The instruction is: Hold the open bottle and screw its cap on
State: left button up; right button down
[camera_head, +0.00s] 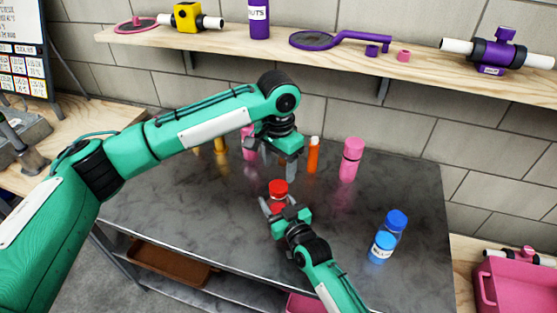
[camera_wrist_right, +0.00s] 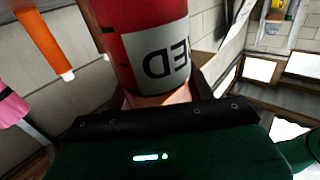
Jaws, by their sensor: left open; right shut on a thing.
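A red bottle with a white label (camera_wrist_right: 165,55) fills the top of the right wrist view, its upper end out of frame. In the head view a bright red cap (camera_head: 278,187) shows at the bottle's top; I cannot tell whether it is screwed tight. My right gripper (camera_head: 279,206) is shut on the bottle's body from the front and hides much of it. My left gripper (camera_head: 279,168) is open and empty, fingers pointing down, behind and above the red cap in the picture. It appears apart from the cap.
A blue bottle (camera_head: 384,244) stands at the right of the dark table (camera_head: 200,215). A pink bottle (camera_head: 351,160) and an orange one (camera_head: 313,156) stand at the back, with others partly behind my left arm. A wooden shelf (camera_head: 340,65) runs above. A pink crate (camera_head: 515,285) is at right.

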aim_at(278, 186)
pick_arm(q)
jog(key=n, duration=0.4)
jog(key=shift+r+n, duration=0.15)
jog(key=shift+n, duration=0.25)
jog(key=n, duration=0.4)
jog(key=shift+r+n, duration=0.1)
jog(key=shift+n, duration=0.2)
jog(key=n, duration=0.4)
jog(key=shift+r+n, duration=0.15)
jog(key=shift+n, duration=0.15)
jog(key=n, duration=0.5)
jog(key=shift+r, duration=0.1)
jog(key=shift+f, duration=4)
